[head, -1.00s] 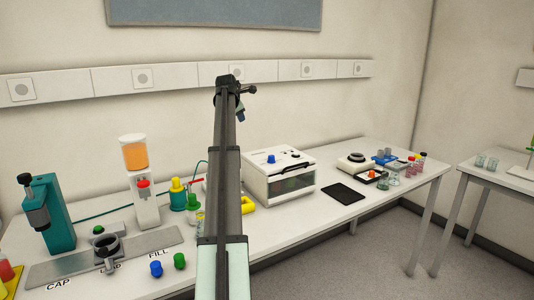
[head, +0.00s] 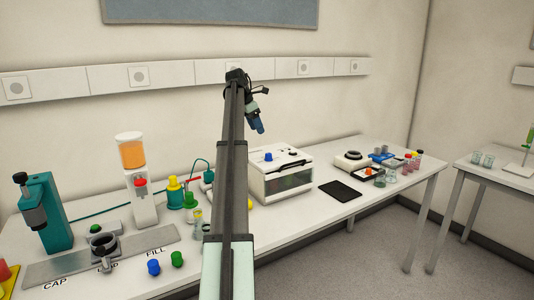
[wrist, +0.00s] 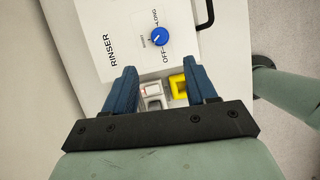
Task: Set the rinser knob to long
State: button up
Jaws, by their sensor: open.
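The rinser (head: 282,184) is a white box with a dark window on the bench, right of my arm. Its blue knob (head: 268,157) stands on top. In the wrist view the knob (wrist: 160,37) sits among printed words OFF, SHORT and LONG, beside the word RINSER. A small white mark shows on the knob, but I cannot tell surely which word it points at. My gripper (wrist: 160,74) is open and empty, its blue fingers apart, with the knob beyond the fingertips and not between them. In the head view my gripper (head: 257,124) is above the rinser.
A dark handle (wrist: 206,14) lies right of the knob. A yellow item (wrist: 178,87) shows between the fingers, lower than the rinser top. A black pad (head: 340,191) lies right of the rinser. Several bottles and a juice dispenser (head: 139,180) stand left.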

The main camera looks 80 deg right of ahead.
aim_at(268, 154)
jog(key=x, duration=1.3)
jog(key=shift+d+f, duration=0.1)
jog(key=shift+d, duration=0.05)
jog(key=shift+c, duration=0.2)
jog(key=c, duration=1)
jog(key=m, duration=0.1)
jog(key=m+y, duration=0.1)
jog(key=m+g, duration=0.1)
jog(key=m, duration=0.1)
jog(key=shift+w+d, duration=0.1)
jog(key=shift+d, duration=0.15)
jog(key=shift+m+y, duration=1.1)
jog(key=shift+m, duration=1.5)
